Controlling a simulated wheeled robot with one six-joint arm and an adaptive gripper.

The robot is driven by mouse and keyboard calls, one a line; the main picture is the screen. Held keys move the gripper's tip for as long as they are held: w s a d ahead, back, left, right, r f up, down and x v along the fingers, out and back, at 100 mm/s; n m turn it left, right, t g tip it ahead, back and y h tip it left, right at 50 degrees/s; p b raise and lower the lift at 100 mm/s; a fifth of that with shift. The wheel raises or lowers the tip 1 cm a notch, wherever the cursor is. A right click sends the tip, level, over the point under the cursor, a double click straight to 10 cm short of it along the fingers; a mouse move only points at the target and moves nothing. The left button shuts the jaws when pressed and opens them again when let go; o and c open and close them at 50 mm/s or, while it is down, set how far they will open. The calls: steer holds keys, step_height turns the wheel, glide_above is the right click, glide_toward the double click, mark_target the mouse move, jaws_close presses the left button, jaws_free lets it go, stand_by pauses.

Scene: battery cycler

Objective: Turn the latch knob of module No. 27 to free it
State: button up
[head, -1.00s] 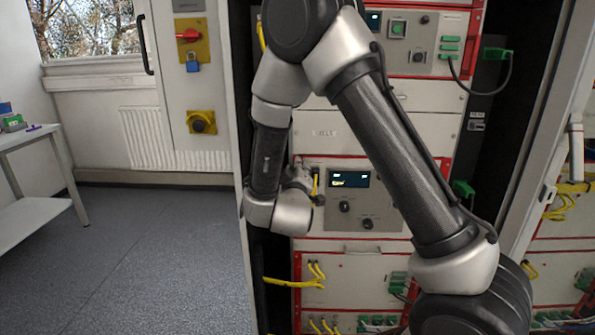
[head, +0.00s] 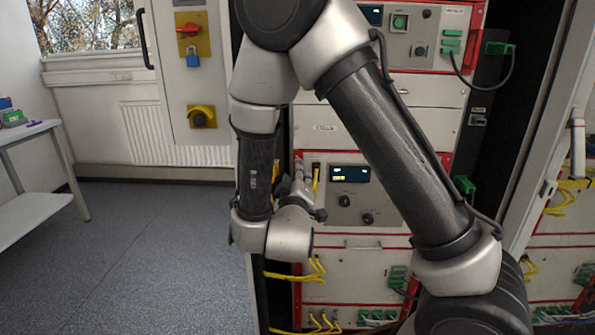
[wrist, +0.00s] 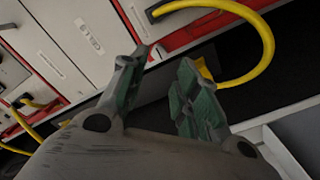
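In the head view a rack module (head: 385,195) with a red border, a lit display (head: 350,174) and two dark round knobs (head: 344,201) stands behind my arm. I cannot read which module is No. 27. A latch knob cannot be told apart for sure. My gripper (head: 302,184) is at the left edge of this module, partly hidden by my own wrist. In the wrist view my gripper (wrist: 165,66) is open, with green pads and nothing between its fingers. Its tips are near a red-edged panel and a yellow cable (wrist: 268,50).
Yellow cables (head: 318,268) hang on the module below, close under my wrist. Green connectors (head: 497,48) with a black cable stick out at the upper right. A white table (head: 35,137) stands far left. The grey floor between it and the rack is clear.

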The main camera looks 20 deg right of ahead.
steer(key=shift+v, duration=1.55)
steer(key=s+a+f+g+y, duration=0.1)
steer(key=a+f+g+y, duration=0.15)
steer(key=f, duration=0.35)
steer(key=a+f+g+y, duration=0.2)
steer(key=a+f+g, duration=0.1)
steer(key=f, duration=0.3)
steer(key=s+a+f+g+y, duration=0.2)
steer(key=s+a+g+y, duration=0.2)
steer(key=s+g, duration=0.35)
steer(key=s+d+r+m+h, duration=0.1)
steer(key=s+d+r+m, duration=0.1)
steer(key=s+d+r, duration=0.3)
steer(key=s+d+r+m+h, duration=0.1)
steer(key=s+d+r, duration=0.3)
steer(key=d+r, duration=0.7)
steer(key=s+d+r+m+h, duration=0.1)
steer(key=s+d+r+m, duration=0.1)
steer(key=s+d+r, duration=0.3)
steer(key=d+r, duration=0.4)
steer(key=d, duration=0.3)
steer(key=shift+s+m, duration=0.3)
